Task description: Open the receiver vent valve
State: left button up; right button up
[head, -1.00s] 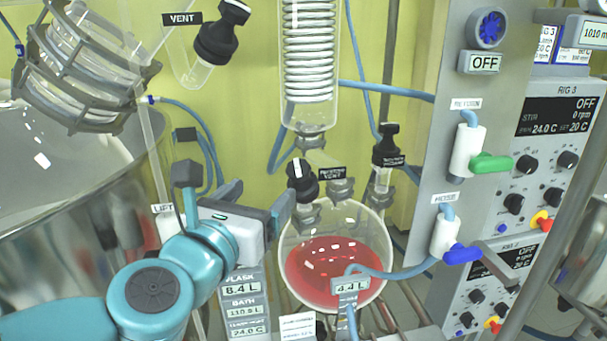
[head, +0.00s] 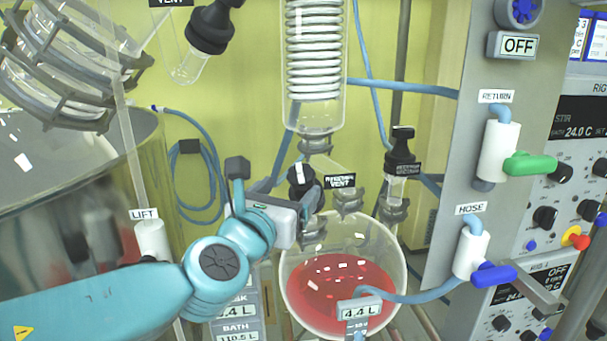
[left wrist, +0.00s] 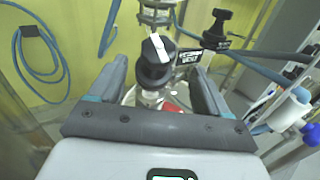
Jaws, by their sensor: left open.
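The receiver vent valve is a black knob (head: 303,180) with a white stripe, on the neck of the round glass receiver (head: 395,262), which holds red liquid. Its label (head: 340,181) reads "RECEIVER VENT". My left gripper (head: 297,192) is at the knob in the head view, partly covering it. In the left wrist view, the knob (left wrist: 154,62) stands between and just beyond the two open fingers (left wrist: 158,88). The white stripe runs nearly upright there. I cannot tell whether either finger touches the knob. My right gripper is not in view.
Another black valve (head: 402,150) stands right of the receiver vent. A coiled condenser (head: 313,60) hangs above. A panel with a green-handled return valve (head: 530,164) and a blue-handled hose valve (head: 493,275) is at right. A blue hose (head: 420,297) crosses the receiver's front.

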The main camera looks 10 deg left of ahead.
aim_at(298, 180)
pick_arm(q)
jog(key=w, duration=0.2)
jog(key=w+p, duration=0.1)
jog(key=w, duration=0.4)
jog(key=shift+w+d+r, duration=0.1)
jog(key=shift+d, duration=0.25)
jog(key=shift+s+a+r, duration=0.1)
jog(key=shift+s, duration=0.1)
jog(key=shift+w, duration=0.1)
jog(key=shift+w, duration=0.1)
jog(key=c, duration=1)
